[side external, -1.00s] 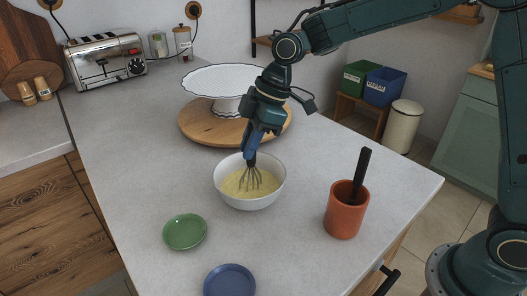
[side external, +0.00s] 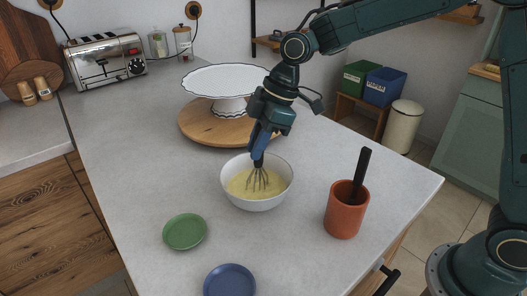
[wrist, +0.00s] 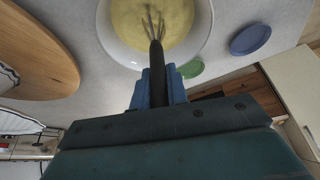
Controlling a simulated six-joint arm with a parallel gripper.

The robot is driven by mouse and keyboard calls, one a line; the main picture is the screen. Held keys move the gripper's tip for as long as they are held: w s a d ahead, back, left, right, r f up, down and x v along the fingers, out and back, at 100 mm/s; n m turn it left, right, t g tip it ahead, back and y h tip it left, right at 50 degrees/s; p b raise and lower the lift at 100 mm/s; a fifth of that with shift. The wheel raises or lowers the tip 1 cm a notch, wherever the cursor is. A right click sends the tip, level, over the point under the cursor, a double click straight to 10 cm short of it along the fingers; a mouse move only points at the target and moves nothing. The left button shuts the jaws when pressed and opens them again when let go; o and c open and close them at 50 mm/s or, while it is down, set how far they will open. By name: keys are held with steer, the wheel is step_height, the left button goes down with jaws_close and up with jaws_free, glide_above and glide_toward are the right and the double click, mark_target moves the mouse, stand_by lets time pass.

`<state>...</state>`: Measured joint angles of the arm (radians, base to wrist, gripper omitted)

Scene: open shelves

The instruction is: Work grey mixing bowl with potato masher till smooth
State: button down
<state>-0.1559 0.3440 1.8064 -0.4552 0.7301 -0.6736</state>
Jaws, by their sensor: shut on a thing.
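A pale grey-white mixing bowl (side external: 282,190) stands on the counter with smooth-looking yellow batter (side external: 240,185) in it. My gripper (side external: 259,154) is above the bowl, shut on the black handle of a tool with thin wire loops, which looks like a whisk (side external: 259,180). Its wires dip into the batter. In the wrist view my gripper (wrist: 159,88) has blue fingers either side of the handle, and the wires reach into the bowl (wrist: 203,30). A second black handle (side external: 362,170) stands in a terracotta crock (side external: 344,217); its head is hidden, so I cannot tell what tool it is.
A green saucer (side external: 185,231) and a blue saucer (side external: 230,281) lie in front of the bowl. Behind it a white cake stand (side external: 222,80) rests on a round wooden board (side external: 200,132). A toaster (side external: 105,62) is at the back left. The counter left of the bowl is clear.

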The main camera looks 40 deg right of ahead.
steer(key=shift+w+d, duration=0.45)
steer(key=shift+d, duration=0.05)
steer(key=shift+a, duration=0.2)
steer(key=shift+a, duration=0.35)
steer(key=shift+d, duration=0.1)
steer(key=shift+d, duration=0.35)
stand_by(0.3)
steer(key=shift+w+a, duration=0.1)
steer(key=shift+w, duration=0.1)
